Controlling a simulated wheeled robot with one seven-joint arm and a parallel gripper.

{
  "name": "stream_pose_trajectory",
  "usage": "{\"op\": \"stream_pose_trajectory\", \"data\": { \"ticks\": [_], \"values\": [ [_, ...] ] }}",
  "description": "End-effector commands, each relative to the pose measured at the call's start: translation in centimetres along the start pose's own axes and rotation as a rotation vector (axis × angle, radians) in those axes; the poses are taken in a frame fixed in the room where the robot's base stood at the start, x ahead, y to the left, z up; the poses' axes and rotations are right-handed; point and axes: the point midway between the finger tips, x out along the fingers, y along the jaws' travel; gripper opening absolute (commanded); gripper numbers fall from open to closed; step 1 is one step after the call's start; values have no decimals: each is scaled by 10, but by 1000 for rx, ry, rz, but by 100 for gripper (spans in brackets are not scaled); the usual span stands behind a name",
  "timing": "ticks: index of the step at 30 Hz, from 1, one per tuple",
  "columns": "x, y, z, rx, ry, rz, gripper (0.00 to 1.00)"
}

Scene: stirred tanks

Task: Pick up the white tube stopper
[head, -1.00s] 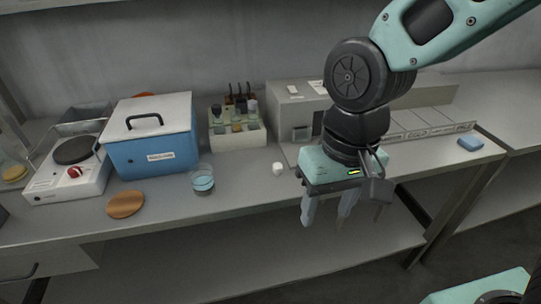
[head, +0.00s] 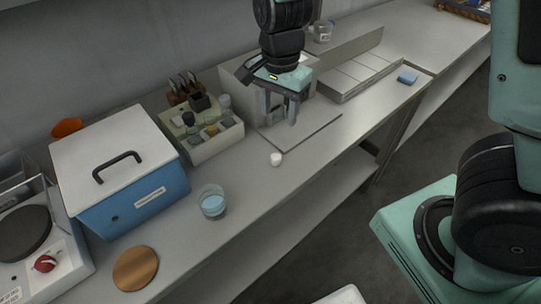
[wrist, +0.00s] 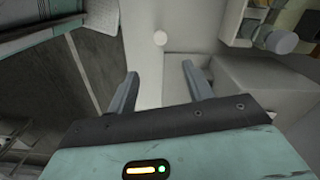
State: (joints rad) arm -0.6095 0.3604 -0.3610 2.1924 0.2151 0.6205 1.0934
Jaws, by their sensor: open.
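The white tube stopper (head: 276,159) is a small white cylinder standing on the grey bench, right of the beaker. In the wrist view it shows as a small pale disc (wrist: 160,38), beyond the fingertips and roughly in line with the gap between them. My gripper (head: 279,120) is open and empty. In the head view it points down above the flat plate in front of the grey-white box, behind and above the stopper. It does not touch the stopper. The wrist view shows both fingers (wrist: 157,78) spread apart.
A wooden disc (head: 135,268) lies near the front edge. A blue sponge-like block (head: 408,77) lies at right.

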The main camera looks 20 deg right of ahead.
Motion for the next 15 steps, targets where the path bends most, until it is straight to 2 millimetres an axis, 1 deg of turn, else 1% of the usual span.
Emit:
{"op": "stream_pose_trajectory", "data": {
  "ticks": [1, 9, 12, 15],
  "values": [
    [12, 2, 0, 0, 0, 8, 51],
    [68, 2, 0, -1, -2, 7, 51],
    [86, 1, 1, -1, -1, 5, 51],
    [97, 1, 0, -3, -1, 3, 51]
  ]
}}
